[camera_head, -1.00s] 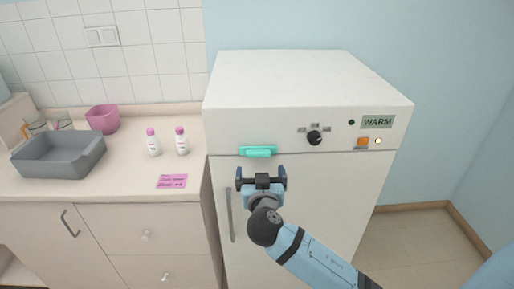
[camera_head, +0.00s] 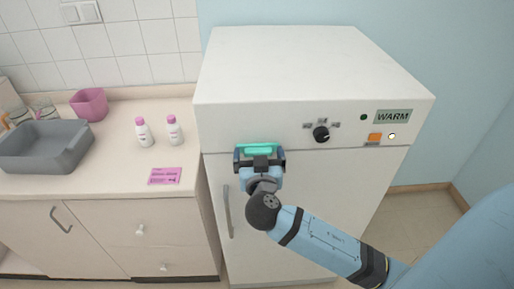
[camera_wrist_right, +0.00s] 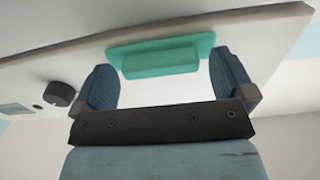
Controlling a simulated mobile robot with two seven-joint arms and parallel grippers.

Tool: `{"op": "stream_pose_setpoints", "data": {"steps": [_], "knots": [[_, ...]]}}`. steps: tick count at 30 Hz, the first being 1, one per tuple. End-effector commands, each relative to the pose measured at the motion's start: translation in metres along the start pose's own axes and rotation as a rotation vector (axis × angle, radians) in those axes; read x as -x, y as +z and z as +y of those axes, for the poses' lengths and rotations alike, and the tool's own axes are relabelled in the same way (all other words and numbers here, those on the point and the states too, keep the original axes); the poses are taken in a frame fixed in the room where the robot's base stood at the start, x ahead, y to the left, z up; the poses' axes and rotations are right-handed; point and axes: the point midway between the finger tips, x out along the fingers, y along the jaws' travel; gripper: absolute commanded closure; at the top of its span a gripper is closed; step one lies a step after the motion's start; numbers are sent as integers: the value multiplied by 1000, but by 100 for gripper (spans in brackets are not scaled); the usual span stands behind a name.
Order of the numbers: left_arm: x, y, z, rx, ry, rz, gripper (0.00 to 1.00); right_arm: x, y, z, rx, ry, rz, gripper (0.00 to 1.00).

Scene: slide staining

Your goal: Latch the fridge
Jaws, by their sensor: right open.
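The white fridge (camera_head: 300,90) stands right of the counter, and its door (camera_head: 310,190) looks closed. A teal latch (camera_head: 258,149) sits at the top left of the door, by the seam under the control panel. My right gripper (camera_head: 259,156) is open at the latch, with one finger on each side of it. In the right wrist view the latch (camera_wrist_right: 160,58) shows between the two spread fingers (camera_wrist_right: 168,80); I cannot tell whether they touch it. The latch's lower part is hidden by the gripper in the head view. My left gripper is not in view.
The panel has a black knob (camera_head: 321,134), an orange switch (camera_head: 375,137) and a WARM label (camera_head: 393,116). A grey handle (camera_head: 227,212) is on the door's left. The counter holds a grey basin (camera_head: 45,150), two bottles and a pink cup (camera_head: 90,104). Floor at right is clear.

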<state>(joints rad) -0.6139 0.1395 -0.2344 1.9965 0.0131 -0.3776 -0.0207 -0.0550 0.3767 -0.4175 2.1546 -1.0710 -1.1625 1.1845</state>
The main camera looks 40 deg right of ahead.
Motion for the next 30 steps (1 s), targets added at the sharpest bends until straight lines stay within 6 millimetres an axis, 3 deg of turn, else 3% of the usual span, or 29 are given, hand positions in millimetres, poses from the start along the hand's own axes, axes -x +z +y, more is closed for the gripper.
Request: {"op": "stream_pose_setpoints", "data": {"steps": [10, 16, 30], "knots": [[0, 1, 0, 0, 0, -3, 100, 1, 0, 0, 0, 0, -1, 0], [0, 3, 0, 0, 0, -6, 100, 1, 0, 0, 0, 0, -1, 46], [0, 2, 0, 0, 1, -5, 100, 1, 1, 0, 93, 1, -3, 47]]}}
